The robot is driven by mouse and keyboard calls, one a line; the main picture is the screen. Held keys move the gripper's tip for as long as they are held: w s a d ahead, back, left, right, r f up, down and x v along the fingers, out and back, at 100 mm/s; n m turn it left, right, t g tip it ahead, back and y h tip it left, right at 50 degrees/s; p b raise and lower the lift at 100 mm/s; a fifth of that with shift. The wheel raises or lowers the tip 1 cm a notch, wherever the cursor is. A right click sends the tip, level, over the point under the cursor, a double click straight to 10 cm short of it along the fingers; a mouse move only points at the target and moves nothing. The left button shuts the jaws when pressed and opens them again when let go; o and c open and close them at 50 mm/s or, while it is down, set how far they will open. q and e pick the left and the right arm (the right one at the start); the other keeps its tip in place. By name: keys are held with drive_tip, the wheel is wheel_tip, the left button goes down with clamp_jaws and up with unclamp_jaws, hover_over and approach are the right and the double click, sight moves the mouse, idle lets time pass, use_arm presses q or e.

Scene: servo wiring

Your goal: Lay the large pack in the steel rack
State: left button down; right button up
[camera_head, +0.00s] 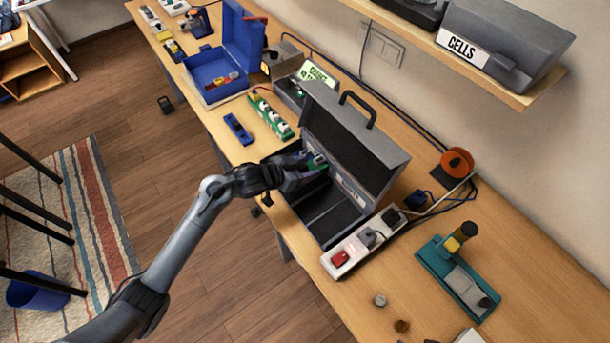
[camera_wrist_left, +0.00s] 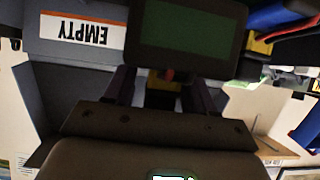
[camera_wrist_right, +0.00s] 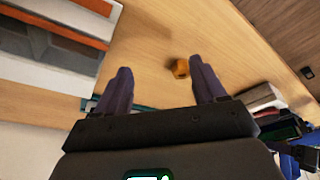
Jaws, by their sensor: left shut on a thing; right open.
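My left gripper (camera_head: 302,176) is shut on a dark block with a green face, which I take as the large pack (camera_wrist_left: 190,35). In the head view it is mostly hidden by the fingers. The gripper is over the near left part of an open grey case (camera_head: 380,155) with a black handle. A label reading EMPTY (camera_wrist_left: 82,31) shows upside down on grey in the left wrist view. I cannot tell whether the pack touches the case, or which thing is the steel rack. My right gripper (camera_wrist_right: 160,85) is open and empty; it is outside the head view.
Green-and-white pieces (camera_head: 270,117) stand left of the case, with a blue piece (camera_head: 238,128) nearby. An open blue box (camera_head: 215,80) is farther back. A power strip (camera_head: 350,253) lies right of the case. A teal fixture (camera_head: 450,285) is at right. A shelf (camera_head: 480,75) overhangs the wall side.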

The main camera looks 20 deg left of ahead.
use_arm(q)
drive_tip(key=shift+f+b, duration=0.3)
drive_tip(key=shift+f, duration=1.5)
use_arm(e)
drive_tip(key=shift+d+f, duration=0.15)
drive_tip(key=shift+f, duration=0.15)
use_arm(q)
drive_tip(key=shift+f, duration=0.1)
drive_tip(key=shift+f, duration=0.1)
drive_tip(key=c, duration=0.6)
unclamp_jaws()
drive_tip(key=shift+f, duration=0.15)
drive_tip(key=shift+c, duration=0.2)
